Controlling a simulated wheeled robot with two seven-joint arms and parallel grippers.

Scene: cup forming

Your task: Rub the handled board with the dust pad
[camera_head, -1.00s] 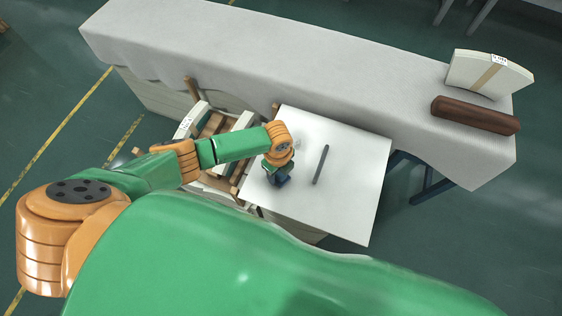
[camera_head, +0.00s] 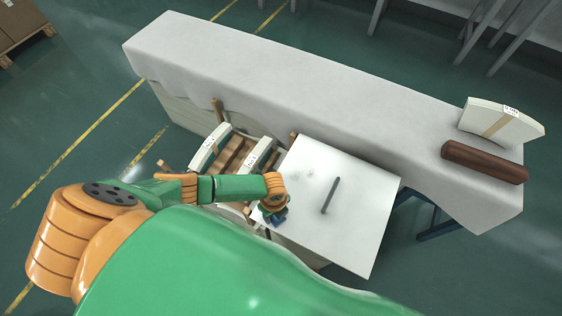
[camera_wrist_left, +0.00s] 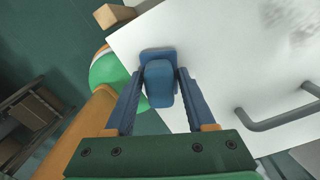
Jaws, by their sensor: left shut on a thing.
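The handled board (camera_head: 352,236) is a large white panel lying flat, with a dark grey bar handle (camera_head: 330,195) near its middle. In the left wrist view its white face (camera_wrist_left: 215,60) and the handle (camera_wrist_left: 278,120) show, with a grey dusty smudge at the upper right. My left gripper (camera_head: 277,216) is over the board's near-left corner. In the left wrist view the gripper (camera_wrist_left: 160,88) is shut on the blue dust pad (camera_wrist_left: 160,82). The pad is at the board's edge; I cannot tell whether it touches. My right gripper is out of view.
A long cloth-covered table (camera_head: 290,80) stands behind the board. It bears a dark brown block (camera_head: 484,161) and a cream curved piece (camera_head: 500,122) at its right end. Wooden racks with cream pieces (camera_head: 210,147) stand left of the board. The board's right half is clear.

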